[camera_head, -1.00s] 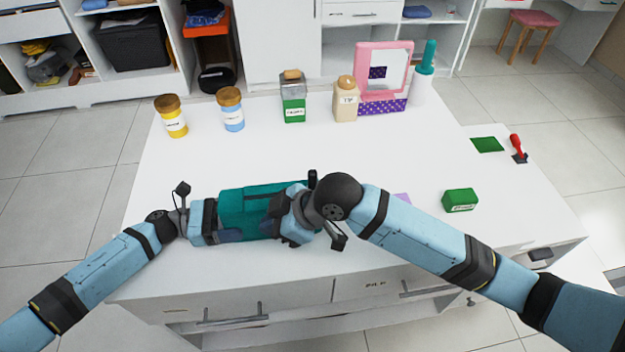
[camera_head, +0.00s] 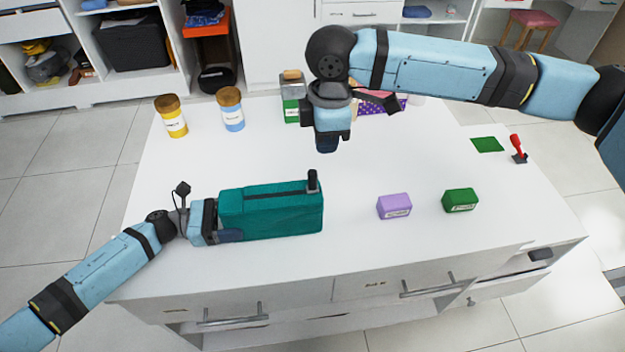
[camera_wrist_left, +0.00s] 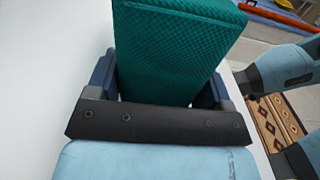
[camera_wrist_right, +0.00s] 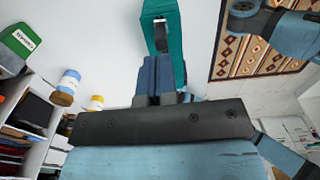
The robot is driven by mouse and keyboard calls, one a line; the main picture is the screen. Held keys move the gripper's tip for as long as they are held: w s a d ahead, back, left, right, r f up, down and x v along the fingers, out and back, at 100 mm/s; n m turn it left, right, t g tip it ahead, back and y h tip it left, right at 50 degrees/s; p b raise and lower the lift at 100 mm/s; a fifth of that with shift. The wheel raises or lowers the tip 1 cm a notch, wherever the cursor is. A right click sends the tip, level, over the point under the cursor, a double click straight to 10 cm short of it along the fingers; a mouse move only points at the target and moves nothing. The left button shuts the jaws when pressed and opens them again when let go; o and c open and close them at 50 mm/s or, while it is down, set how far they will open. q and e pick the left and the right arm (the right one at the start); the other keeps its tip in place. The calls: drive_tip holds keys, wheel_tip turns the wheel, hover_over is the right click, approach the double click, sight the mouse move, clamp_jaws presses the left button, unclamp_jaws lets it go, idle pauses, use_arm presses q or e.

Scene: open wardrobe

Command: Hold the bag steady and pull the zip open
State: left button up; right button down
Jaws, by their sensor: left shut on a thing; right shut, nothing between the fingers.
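The teal bag (camera_head: 285,220) lies on the white table. A dark zip line (camera_head: 275,193) runs along its top, and a black zip pull (camera_head: 312,181) stands upright at its right end. I cannot tell whether the zip is parted. My left gripper (camera_head: 229,222) is shut on the bag's left end, with a finger on either side in the left wrist view (camera_wrist_left: 160,92). My right gripper (camera_head: 327,146) is shut and empty, raised behind the bag and apart from it. The right wrist view shows the bag (camera_wrist_right: 176,45) and pull (camera_wrist_right: 160,32) beyond its fingers.
A purple box (camera_head: 394,206) and a green box (camera_head: 460,200) stand right of the bag. A yellow jar (camera_head: 174,122), a blue jar (camera_head: 231,115) and a green container (camera_head: 291,108) stand at the back. The table between the bag and jars is clear.

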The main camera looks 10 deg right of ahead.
sight(312, 181)
wheel_tip(312, 181, down, 8)
drive_tip(key=shift+d, duration=0.3)
idle(0.4)
drive_tip(key=shift+w+a, duration=0.1)
drive_tip(key=shift+a, duration=0.05)
idle(1.8)
